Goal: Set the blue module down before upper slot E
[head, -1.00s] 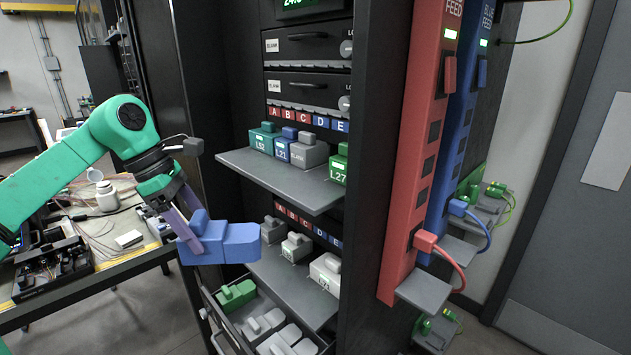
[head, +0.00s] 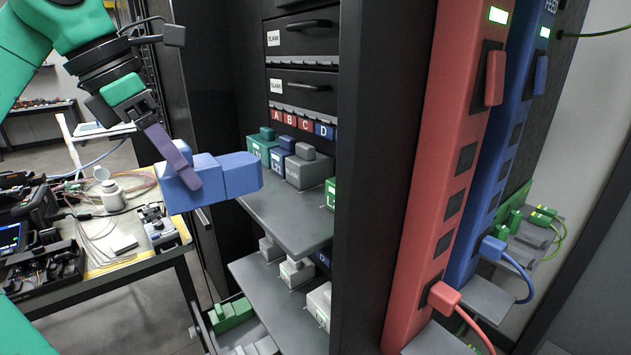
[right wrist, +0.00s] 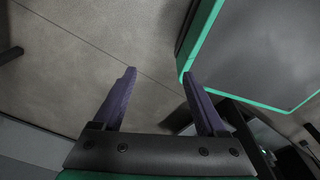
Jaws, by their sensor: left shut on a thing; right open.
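My left gripper (head: 180,166) is shut on the blue module (head: 232,177) and holds it in the air. The module is at the left front of the upper shelf (head: 277,220), near its front left corner; whether it touches the shelf I cannot tell. The upper slot labels (head: 289,120) above the shelf read A to D; the E label is hidden behind the dark rack post. My right gripper (right wrist: 158,95) is open and empty in the right wrist view, above bare floor.
On the upper shelf stand a teal module (head: 262,145), a small blue module (head: 281,157), a grey module (head: 309,169) and a green one (head: 331,193) partly behind the post (head: 372,180). A lower shelf (head: 262,283) holds further modules. Red (head: 437,190) and blue (head: 497,150) feed strips stand right.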

